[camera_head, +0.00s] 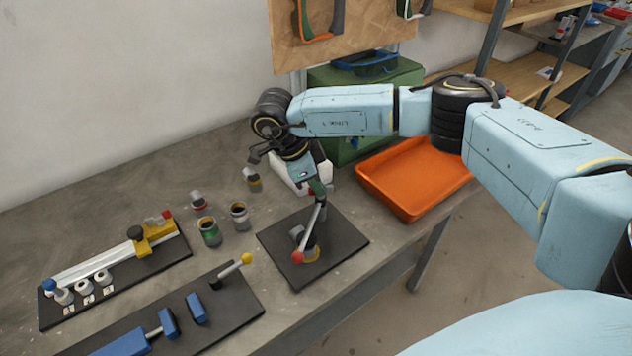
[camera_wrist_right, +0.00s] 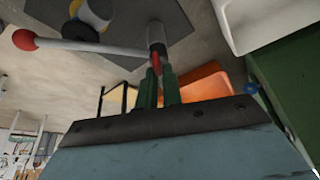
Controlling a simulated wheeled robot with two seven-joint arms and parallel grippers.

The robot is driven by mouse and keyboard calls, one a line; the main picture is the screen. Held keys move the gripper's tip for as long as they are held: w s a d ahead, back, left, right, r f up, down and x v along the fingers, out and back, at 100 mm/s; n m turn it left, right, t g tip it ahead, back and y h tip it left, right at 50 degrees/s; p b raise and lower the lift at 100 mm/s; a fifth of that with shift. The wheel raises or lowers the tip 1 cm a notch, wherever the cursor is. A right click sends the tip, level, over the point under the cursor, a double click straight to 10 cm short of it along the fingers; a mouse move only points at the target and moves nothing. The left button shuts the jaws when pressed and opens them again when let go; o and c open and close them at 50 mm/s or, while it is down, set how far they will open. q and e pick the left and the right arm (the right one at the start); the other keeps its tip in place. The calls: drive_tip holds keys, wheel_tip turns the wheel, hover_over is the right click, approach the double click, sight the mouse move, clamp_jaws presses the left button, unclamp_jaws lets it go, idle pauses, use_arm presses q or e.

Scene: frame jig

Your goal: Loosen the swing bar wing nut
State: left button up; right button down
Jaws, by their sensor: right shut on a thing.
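The swing bar (camera_head: 310,229) is a pale rod with a red ball on its near end, on a fixture with a grey post and yellow collar on a dark square plate (camera_head: 341,234). In the right wrist view the bar (camera_wrist_right: 95,46) runs from the red ball to a grey cylindrical end. My right gripper (camera_head: 320,193) is at the bar's far end. Its green fingers (camera_wrist_right: 157,72) are shut on a small red part at that grey end, which I take as the wing nut (camera_wrist_right: 156,61). The fingers hide most of it. My left gripper is out of view.
Several small jars, one being a green-banded jar (camera_head: 209,233), stand left of the plate. An orange tray (camera_head: 412,207) lies to the right, with a green box (camera_head: 390,79) behind. Two dark boards with clamp fixtures, including a blue vise (camera_head: 122,345), lie at the front left.

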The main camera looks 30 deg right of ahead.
drive_tip(key=n+t, duration=0.1)
drive_tip(key=n, duration=0.1)
drive_tip(key=n+t, duration=0.1)
drive_tip(key=n, duration=0.2)
drive_tip(key=shift+s+b, duration=0.2)
drive_tip(key=shift+b, duration=0.15)
drive_tip(key=shift+n, duration=0.3)
drive_tip(key=c, duration=1.6)
unclamp_jaws()
drive_tip(key=shift+o, duration=0.2)
drive_tip(key=v, duration=1.3)
drive_tip(key=shift+a+h, duration=0.3)
drive_tip(key=shift+a, duration=0.1)
drive_tip(key=shift+s+r, duration=0.1)
drive_tip(key=shift+s, duration=0.05)
